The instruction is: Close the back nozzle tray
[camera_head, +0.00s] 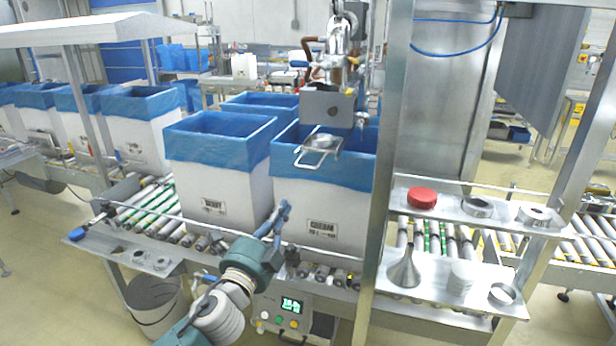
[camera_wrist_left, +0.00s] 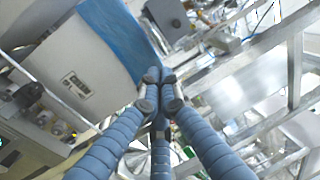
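The back nozzle tray (camera_head: 320,142) is a small metal plate with a wire handle. It sticks out below the grey nozzle housing (camera_head: 327,106), over the blue-lined box (camera_head: 345,200). My left arm comes in from the bottom, and my left gripper (camera_head: 283,207) is in front of the white boxes, lower than the tray and apart from it. In the left wrist view, the blue fingers of my left gripper (camera_wrist_left: 160,88) meet at their tips with nothing between them. My right gripper is not in view.
Several blue-lined boxes (camera_head: 222,140) stand on the roller conveyor (camera_head: 150,207), behind a thin guide rail. A steel post (camera_head: 388,150) rises right of the tray. Right of it, shelves hold a red lid (camera_head: 422,197), a funnel (camera_head: 405,268) and rings. A control box (camera_head: 285,306) is below.

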